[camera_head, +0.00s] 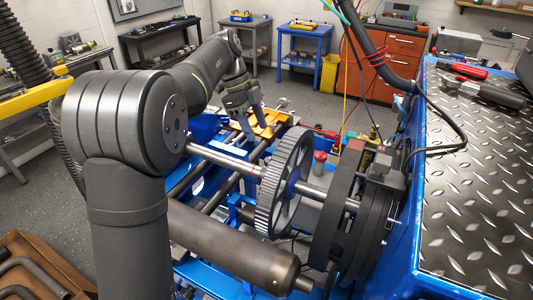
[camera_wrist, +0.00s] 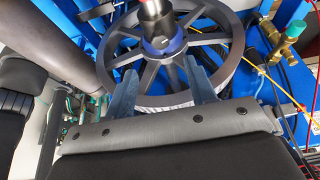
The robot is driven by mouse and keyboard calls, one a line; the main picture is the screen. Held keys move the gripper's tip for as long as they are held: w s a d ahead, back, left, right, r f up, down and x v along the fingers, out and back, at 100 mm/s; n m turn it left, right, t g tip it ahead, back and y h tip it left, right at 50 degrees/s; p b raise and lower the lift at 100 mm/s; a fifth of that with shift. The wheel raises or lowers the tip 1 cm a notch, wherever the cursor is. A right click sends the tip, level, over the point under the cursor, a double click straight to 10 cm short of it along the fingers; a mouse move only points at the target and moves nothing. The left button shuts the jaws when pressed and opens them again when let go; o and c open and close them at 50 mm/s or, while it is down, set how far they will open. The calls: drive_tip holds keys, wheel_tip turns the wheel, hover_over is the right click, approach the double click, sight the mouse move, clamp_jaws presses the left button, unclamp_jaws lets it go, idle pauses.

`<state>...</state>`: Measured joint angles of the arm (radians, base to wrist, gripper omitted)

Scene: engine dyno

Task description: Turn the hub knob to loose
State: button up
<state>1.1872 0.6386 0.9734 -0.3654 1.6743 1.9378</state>
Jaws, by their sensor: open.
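A dark spoked gear wheel (camera_head: 284,180) stands upright on a metal shaft. It also fills the upper middle of the wrist view (camera_wrist: 226,70). A blue collar (camera_wrist: 168,48) sits at its hub, around the shaft, and shows from the side in the head view (camera_head: 292,187). A red-capped part (camera_head: 320,157) stands behind the wheel. I cannot tell for certain which is the hub knob, and no loose marking is readable. My gripper (camera_head: 254,122) is open with nothing between its fingers. In the wrist view its two fingers (camera_wrist: 160,72) point toward the wheel, below the hub.
A thick brown cylinder (camera_head: 235,245) lies in front of the shaft. A dark disc assembly (camera_head: 350,215) stands right of the wheel. Wires and a black hose (camera_head: 375,50) hang above. A blue diamond-plate bench (camera_head: 475,190) bounds the right. Brass fittings (camera_wrist: 285,45) sit at the wrist view's right.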

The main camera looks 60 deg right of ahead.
sight(269, 160)
drive_tip(key=x, duration=0.9)
drive_tip(key=c, duration=1)
drive_tip(key=n, duration=0.1)
drive_tip(key=n+h, duration=0.1)
drive_tip(key=n, duration=0.2)
drive_tip(key=shift+s+a+n+h, duration=0.1)
drive_tip(key=shift+a+n+h, duration=0.2)
drive_tip(key=shift+h, duration=0.1)
drive_tip(key=shift+s+n+t+h, duration=0.1)
drive_tip(key=shift+n+t+h, duration=0.25)
drive_tip(key=shift+n, duration=0.75)
drive_tip(key=shift+n+t+h, duration=0.25)
drive_tip(key=shift+n+h, duration=0.1)
drive_tip(key=shift+n, duration=0.75)
drive_tip(key=shift+a, duration=0.1)
